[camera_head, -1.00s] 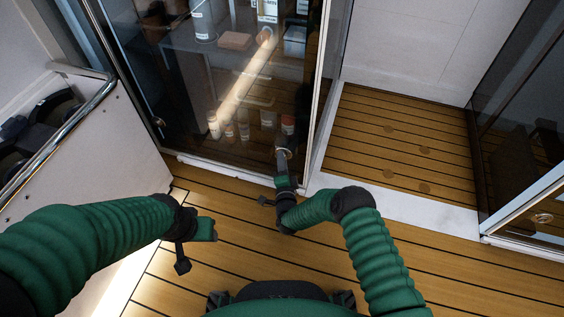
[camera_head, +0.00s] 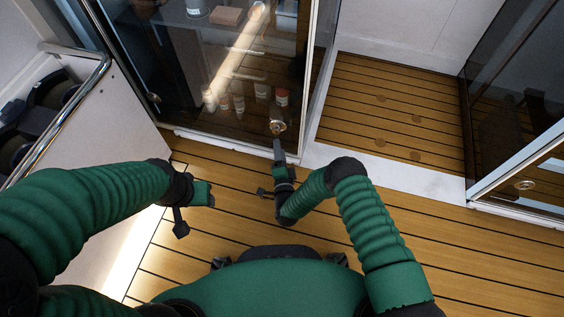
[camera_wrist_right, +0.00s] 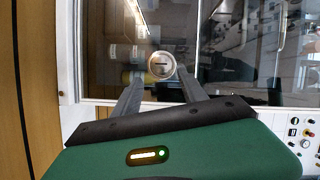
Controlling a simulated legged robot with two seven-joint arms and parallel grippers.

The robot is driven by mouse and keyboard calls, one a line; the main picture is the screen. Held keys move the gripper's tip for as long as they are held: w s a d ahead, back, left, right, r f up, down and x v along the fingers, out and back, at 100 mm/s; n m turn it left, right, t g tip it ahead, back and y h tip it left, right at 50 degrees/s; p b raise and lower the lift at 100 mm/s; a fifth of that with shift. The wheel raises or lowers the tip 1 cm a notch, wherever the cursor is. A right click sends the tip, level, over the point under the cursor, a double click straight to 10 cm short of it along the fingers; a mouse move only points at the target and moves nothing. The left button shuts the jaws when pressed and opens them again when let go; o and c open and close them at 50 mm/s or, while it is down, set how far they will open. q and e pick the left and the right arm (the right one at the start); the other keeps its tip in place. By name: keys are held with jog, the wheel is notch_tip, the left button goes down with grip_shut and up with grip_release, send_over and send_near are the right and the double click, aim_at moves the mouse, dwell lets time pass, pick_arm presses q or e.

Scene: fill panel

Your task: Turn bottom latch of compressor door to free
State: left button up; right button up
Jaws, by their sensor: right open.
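The compressor door (camera_head: 200,105) is a dark glass panel in a pale frame. Its bottom latch (camera_head: 277,127) is a round metal disc low on the glass, near the right frame. In the right wrist view the latch (camera_wrist_right: 162,65) has a short dark slot that lies about level in that picture. My right gripper (camera_head: 278,148) is open and empty, just short of the latch. In the right wrist view its two fingers (camera_wrist_right: 160,92) point at the latch, one on each side, apart from it. My left gripper (camera_head: 206,194) hangs over the deck at left; its fingers are unclear.
Bottles and small containers (camera_head: 240,103) show behind the glass. A white sill (camera_head: 400,170) borders a planked recess at right, with another glass door (camera_head: 520,130) beyond. A white panel with a metal rail (camera_head: 80,110) stands at left. The planked floor is clear.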

pick_arm(q)
jog(key=p+v, duration=0.1)
jog(key=v, duration=0.1)
jog(key=w+p+v, duration=0.1)
jog(key=p+v, duration=0.1)
jog(key=shift+r, duration=0.4)
pick_arm(e)
jog(key=s, duration=0.9)
jog(key=shift+d+r, duration=0.15)
jog(key=shift+d, duration=0.2)
jog(key=shift+s, duration=0.1)
